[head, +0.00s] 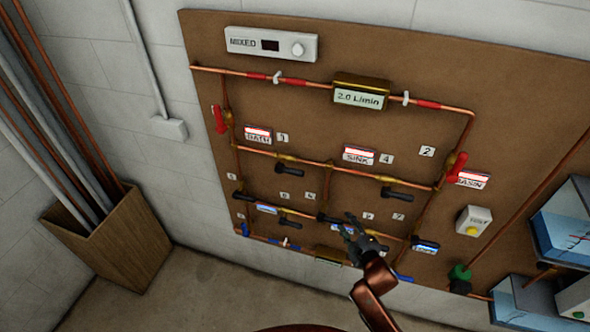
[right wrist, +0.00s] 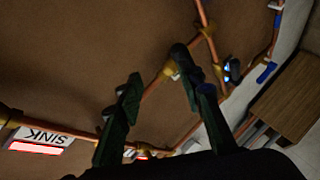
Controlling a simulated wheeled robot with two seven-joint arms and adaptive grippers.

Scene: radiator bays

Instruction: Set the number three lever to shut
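The copper-pipe board (head: 330,125) carries several levers. A small plate (head: 282,137) beside the BATH label seems to read 3, though it is too small to be sure. Below it, a black lever (head: 290,168) lies slanted beside the pipe. Another black lever (head: 398,192) sits below plate 4. My right gripper (head: 349,221) is low on the board, in front of the lower pipe row, and partly covers the fittings there. In the right wrist view its fingers (right wrist: 158,66) are apart, with a pipe and brass fitting (right wrist: 170,70) behind the gap. My left gripper is not in view.
Two red levers (head: 220,119) (head: 457,165) stand at the sides of the board. A MIXED display box (head: 271,44) and a 2.0 L/min meter (head: 359,97) sit above. Blue-sided tanks (head: 568,225) are at right; a wooden bin with pipes (head: 105,245) stands at left.

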